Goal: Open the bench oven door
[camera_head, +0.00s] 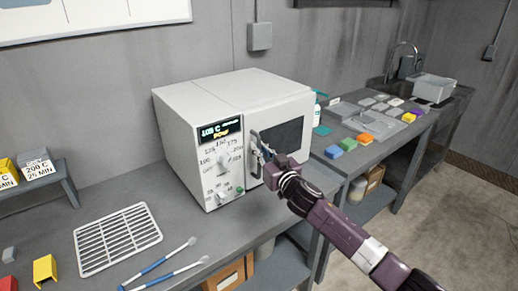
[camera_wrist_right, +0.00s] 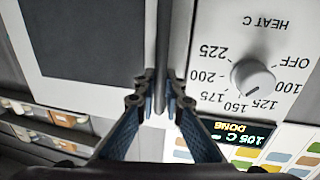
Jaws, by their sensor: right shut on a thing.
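The white bench oven (camera_head: 232,88) stands on the grey bench with its control panel at the left of its front. Its door, with a dark window (camera_head: 285,138), is at the right and looks shut. The upright bar handle (camera_head: 254,142) is near the door's left edge. My right gripper (camera_head: 264,152) is at the handle. In the right wrist view, its fingers (camera_wrist_right: 163,95) are closed on the handle bar (camera_wrist_right: 164,35) from both sides. The panel display (camera_wrist_right: 243,133) reads 105 C and DONE. My left gripper is not in view.
Open floor lies at the lower right.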

